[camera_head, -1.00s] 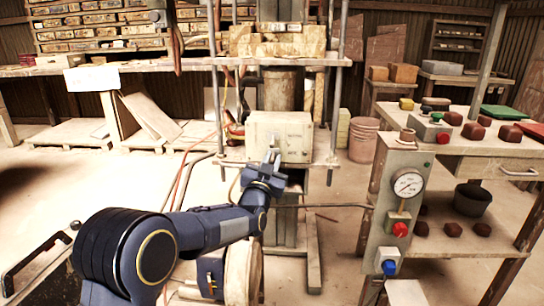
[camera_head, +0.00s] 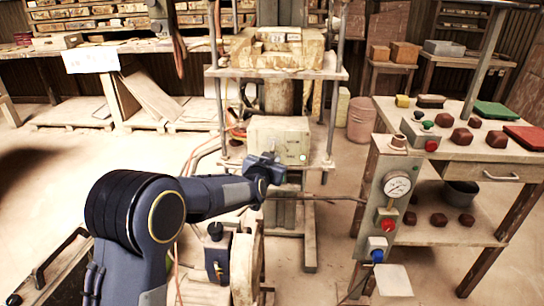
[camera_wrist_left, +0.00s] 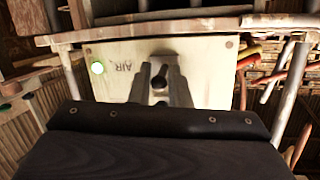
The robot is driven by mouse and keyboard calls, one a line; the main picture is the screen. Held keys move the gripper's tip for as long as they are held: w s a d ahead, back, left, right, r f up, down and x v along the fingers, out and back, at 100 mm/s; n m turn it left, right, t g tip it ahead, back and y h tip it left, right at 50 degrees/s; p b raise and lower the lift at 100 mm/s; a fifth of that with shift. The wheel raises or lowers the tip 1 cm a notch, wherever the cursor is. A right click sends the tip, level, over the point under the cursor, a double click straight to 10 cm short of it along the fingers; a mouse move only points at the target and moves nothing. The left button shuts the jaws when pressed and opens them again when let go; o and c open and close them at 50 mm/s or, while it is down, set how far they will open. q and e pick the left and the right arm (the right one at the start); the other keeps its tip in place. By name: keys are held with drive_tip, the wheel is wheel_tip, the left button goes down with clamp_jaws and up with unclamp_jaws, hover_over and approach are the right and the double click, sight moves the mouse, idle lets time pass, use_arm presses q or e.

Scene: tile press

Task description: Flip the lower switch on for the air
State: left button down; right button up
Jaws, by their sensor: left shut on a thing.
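A pale switch box (camera_head: 280,128) hangs low on the press, below its platform. In the left wrist view its face (camera_wrist_left: 215,75) fills the upper middle, with the word AIR upside down beside a dark switch (camera_wrist_left: 158,88). A small round lamp (camera_wrist_left: 97,68) glows whitish green on that face; it shows as a bright spot in the head view (camera_head: 303,157). My left gripper (camera_head: 272,165) is at the lower front of the box. Its two fingers (camera_wrist_left: 163,88) are shut on the switch, one on each side. The gripper hides the switch in the head view. My right gripper is not in view.
Press rods (camera_head: 330,125) flank the box. Orange hoses run at its left.

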use_arm(q)
drive_tip(key=shift+a, duration=0.1)
drive_tip(key=c, duration=1.4)
unclamp_jaws()
drive_tip(key=v, duration=0.7)
drive_tip(key=shift+s+r+p, duration=0.1)
drive_tip(key=shift+s+p, duration=0.2)
drive_tip(key=shift+s, duration=0.05)
drive_tip(key=shift+a, duration=0.1)
